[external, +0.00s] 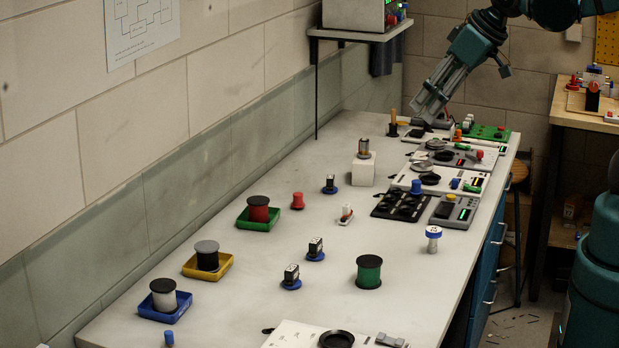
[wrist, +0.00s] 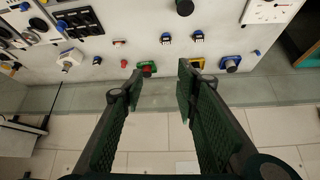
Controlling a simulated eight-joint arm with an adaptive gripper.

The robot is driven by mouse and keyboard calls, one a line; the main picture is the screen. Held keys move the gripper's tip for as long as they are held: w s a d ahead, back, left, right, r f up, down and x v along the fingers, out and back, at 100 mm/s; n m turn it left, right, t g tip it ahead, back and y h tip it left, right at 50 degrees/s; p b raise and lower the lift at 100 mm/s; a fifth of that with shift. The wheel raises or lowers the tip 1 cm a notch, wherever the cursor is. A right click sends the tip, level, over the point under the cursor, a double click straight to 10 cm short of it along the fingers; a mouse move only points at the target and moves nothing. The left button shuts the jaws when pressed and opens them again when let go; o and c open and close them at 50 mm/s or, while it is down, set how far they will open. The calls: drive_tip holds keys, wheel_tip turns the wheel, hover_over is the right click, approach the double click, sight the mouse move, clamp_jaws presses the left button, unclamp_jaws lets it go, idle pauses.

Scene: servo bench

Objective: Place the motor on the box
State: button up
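A silver cylindrical motor (external: 363,148) with a dark band stands upright on top of a white box (external: 363,171) near the middle of the bench. In the wrist view, the white box (wrist: 72,56) and the motor (wrist: 66,66) show at the upper left. My gripper (external: 430,113) is raised above the far end of the bench, apart from the motor and the box. In the wrist view my gripper (wrist: 163,75) shows two widely spread fingers with nothing between them.
Red (external: 259,209), black (external: 207,256) and white (external: 164,295) spools sit in coloured trays along the wall. Small black servos (external: 315,247) on blue discs and a green spool (external: 369,271) stand in front. Panels and devices (external: 430,180) crowd the right edge. A shelf (external: 355,33) overhangs the back.

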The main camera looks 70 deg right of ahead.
drive_tip(key=s+a+f+n, duration=0.1)
drive_tip(key=s+a+f, duration=0.1)
drive_tip(key=s+a, duration=0.2)
drive_tip(key=s, duration=0.2)
drive_tip(key=shift+s+a+f+t+y, duration=0.25)
drive_tip(key=shift+s+a+t+y, duration=0.05)
drive_tip(key=shift+s, duration=0.1)
wheel_tip(320, 180, down, 9)
drive_tip(key=b, duration=0.8)
drive_tip(key=shift+b, duration=0.4)
drive_tip(key=shift+r, duration=0.15)
idle(0.5)
